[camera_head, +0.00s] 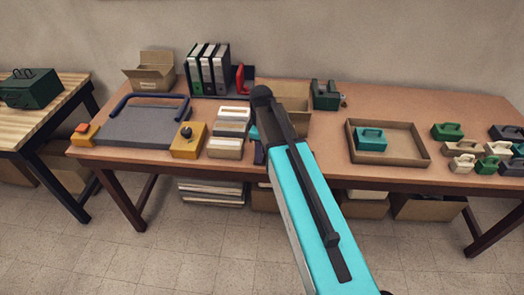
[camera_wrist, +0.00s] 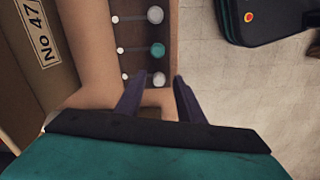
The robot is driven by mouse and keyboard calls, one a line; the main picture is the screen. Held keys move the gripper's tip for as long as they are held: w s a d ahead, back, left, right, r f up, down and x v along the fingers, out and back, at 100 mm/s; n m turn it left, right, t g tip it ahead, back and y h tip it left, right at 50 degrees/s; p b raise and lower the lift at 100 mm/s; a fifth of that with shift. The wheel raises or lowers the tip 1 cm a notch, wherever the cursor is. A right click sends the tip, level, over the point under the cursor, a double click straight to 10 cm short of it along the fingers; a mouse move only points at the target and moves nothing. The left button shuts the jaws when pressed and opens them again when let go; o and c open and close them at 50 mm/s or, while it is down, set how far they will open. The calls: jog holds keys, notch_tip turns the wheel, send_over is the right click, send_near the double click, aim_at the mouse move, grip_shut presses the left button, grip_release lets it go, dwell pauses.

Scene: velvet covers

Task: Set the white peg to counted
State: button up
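In the wrist view, a dark brown strip (camera_wrist: 139,64) along the table's edge carries three round peg heads in a column. The top one is a pale grey-white peg (camera_wrist: 155,14), the middle one a green peg (camera_wrist: 158,50), and the lowest another pale peg (camera_wrist: 158,80). A small white dot stands left of each, joined by a thin line. My gripper (camera_wrist: 159,78) is open, its two dark fingers apart, with the lowest pale peg in view between their tips. Contact cannot be told. No "counted" label is readable. In the head view my arm hides the pegs and fingers.
A cardboard box with a "No 47/" label (camera_wrist: 44,35) stands close left in the wrist view. On the table (camera_head: 318,158) are stacked pale boxes (camera_head: 232,121), a yellow box (camera_head: 188,141), and a tray (camera_head: 417,157) holding a teal case (camera_head: 371,141). Floor lies right of the strip.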

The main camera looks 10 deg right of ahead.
grip_shut()
jog(key=shift+w+d, duration=0.2)
jog(key=shift+w, duration=0.5)
jog(key=shift+w+d, duration=0.25)
jog(key=shift+w, duration=0.5)
jog(key=shift+w+d, duration=0.2)
jog(key=shift+w, duration=0.5)
grip_release()
